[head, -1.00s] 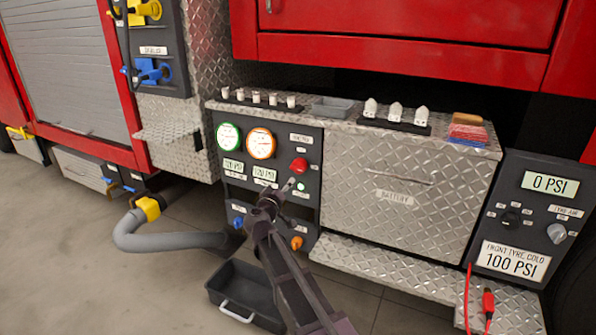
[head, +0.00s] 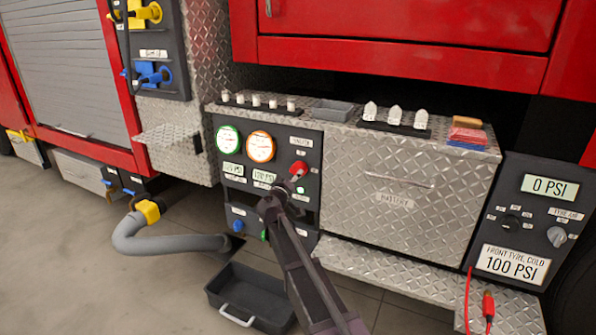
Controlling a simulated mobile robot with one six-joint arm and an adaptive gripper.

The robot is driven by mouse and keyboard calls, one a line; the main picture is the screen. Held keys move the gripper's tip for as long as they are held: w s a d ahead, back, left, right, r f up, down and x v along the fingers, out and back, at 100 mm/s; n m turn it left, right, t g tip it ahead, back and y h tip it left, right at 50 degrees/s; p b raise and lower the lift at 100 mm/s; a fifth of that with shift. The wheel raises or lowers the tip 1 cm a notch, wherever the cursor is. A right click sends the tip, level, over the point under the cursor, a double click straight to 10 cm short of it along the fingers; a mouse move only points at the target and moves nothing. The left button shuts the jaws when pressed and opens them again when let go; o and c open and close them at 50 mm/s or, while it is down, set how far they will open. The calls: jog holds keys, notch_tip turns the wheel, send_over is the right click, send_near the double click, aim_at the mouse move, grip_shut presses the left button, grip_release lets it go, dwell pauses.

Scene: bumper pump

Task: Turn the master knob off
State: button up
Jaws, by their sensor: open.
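The red knob (head: 299,167) sits on the dark pump panel (head: 228,196), to the right of two round gauges. A small white label above it is too blurred to read surely, but looks like "MASTER". My gripper (head: 296,178) is at the knob's lower front edge, with its tips overlapping the knob in the head view. I cannot tell whether they touch it. The gripper is open. My arm hides part of the panel's lower right side. The way the knob points is too small to tell.
A green-rimmed gauge (head: 228,139) and an orange-rimmed gauge (head: 261,146) are left of the knob. A blue knob (head: 238,225) is lower left. A diamond-plate drawer (head: 385,215) is right of the panel. A black bin (head: 228,283) and grey hose (head: 165,243) are on the floor.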

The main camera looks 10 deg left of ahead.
aim_at(296, 172)
jog(key=shift+x, duration=3)
jog(key=shift+a, duration=0.1)
jog(key=c, duration=1)
